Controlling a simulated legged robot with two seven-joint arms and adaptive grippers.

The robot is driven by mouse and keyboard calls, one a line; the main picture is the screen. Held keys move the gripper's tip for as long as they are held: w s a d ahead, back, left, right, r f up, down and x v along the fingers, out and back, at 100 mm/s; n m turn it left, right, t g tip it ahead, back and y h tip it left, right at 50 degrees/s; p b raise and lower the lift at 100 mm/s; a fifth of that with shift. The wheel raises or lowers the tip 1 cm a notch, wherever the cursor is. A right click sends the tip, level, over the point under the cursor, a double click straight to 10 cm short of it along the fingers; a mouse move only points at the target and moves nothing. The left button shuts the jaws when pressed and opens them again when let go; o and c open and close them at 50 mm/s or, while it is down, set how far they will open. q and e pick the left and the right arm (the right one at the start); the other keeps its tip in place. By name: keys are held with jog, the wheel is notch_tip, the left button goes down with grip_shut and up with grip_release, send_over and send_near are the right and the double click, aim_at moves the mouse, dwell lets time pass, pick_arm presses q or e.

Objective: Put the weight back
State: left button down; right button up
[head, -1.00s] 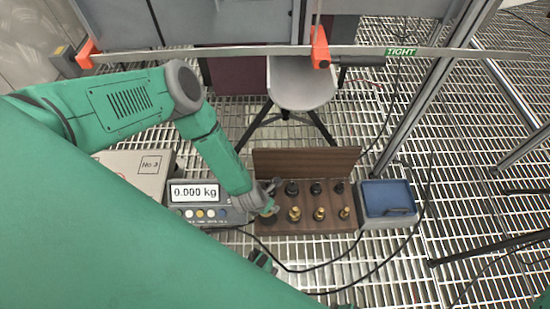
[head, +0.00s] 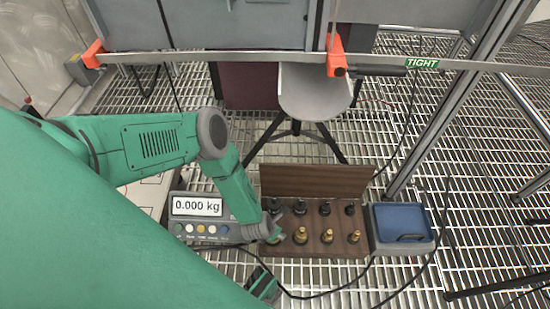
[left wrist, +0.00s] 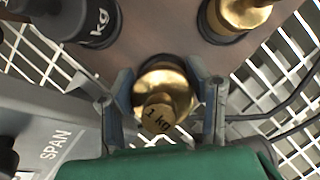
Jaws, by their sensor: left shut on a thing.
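My left gripper (head: 273,236) is at the front left corner of the wooden weight rack (head: 318,182). In the left wrist view its two fingers (left wrist: 163,112) are shut on a brass weight (left wrist: 172,82) marked 1 kg. The weight is over the rack's near edge; I cannot tell whether it sits in its hole. Other brass weights (head: 327,236) stand in the front row, with black weights (head: 325,208) behind. The scale (head: 197,206) left of the rack reads 0.000 kg, and its visible part is empty.
A blue-lidded box (head: 402,222) stands right against the rack. A round grey stool (head: 316,95) is behind it. A metal rail (head: 270,56) with orange clamps crosses the back. Cables lie on the grated floor in front.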

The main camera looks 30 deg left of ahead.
pick_arm(q)
jog(key=shift+r, duration=0.1)
jog(key=c, duration=0.8)
grip_release()
